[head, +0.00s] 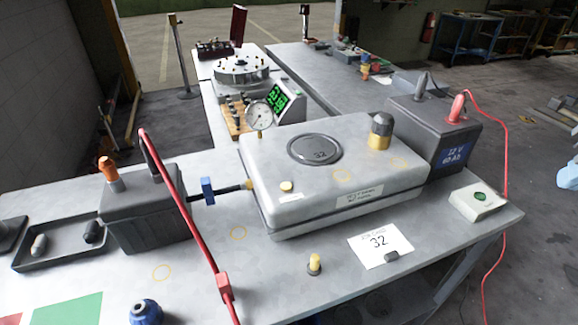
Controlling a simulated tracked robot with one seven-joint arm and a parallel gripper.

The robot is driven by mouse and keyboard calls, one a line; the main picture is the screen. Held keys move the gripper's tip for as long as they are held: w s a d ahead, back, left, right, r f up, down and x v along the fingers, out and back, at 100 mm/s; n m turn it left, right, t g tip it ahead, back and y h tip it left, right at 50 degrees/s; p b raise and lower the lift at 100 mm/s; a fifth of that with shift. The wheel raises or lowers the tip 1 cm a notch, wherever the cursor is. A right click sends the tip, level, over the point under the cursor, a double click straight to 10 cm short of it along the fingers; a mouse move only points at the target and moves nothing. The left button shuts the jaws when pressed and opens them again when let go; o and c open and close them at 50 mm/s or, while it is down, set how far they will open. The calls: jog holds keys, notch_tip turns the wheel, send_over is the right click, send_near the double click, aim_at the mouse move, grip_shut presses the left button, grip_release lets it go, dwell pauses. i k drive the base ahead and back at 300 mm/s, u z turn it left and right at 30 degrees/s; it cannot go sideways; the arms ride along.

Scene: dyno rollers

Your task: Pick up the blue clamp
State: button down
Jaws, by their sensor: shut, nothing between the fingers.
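A small blue clamp (207,190) sits on a short dark hose (232,188). The clamp is between the box and the tank, above the bench top. A red cable (172,190) passes close to its left. My gripper does not show in the head view.
A blue round fitting (145,312) and a brass plug (314,264) stand on the bench (265,290). A card marked 32 (381,244) lies before the tank. A dark tray (64,245) is at left, a 12 V battery (430,128) at right.

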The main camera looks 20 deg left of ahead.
aim_at(207, 190)
jog(key=z, duration=1.75)
jog(key=i, duration=0.1)
jog(key=u, duration=3.7)
jog(key=k, duration=0.9)
jog(key=u, duration=0.15)
jog(key=i, duration=0.95)
jog(key=z, duration=0.1)
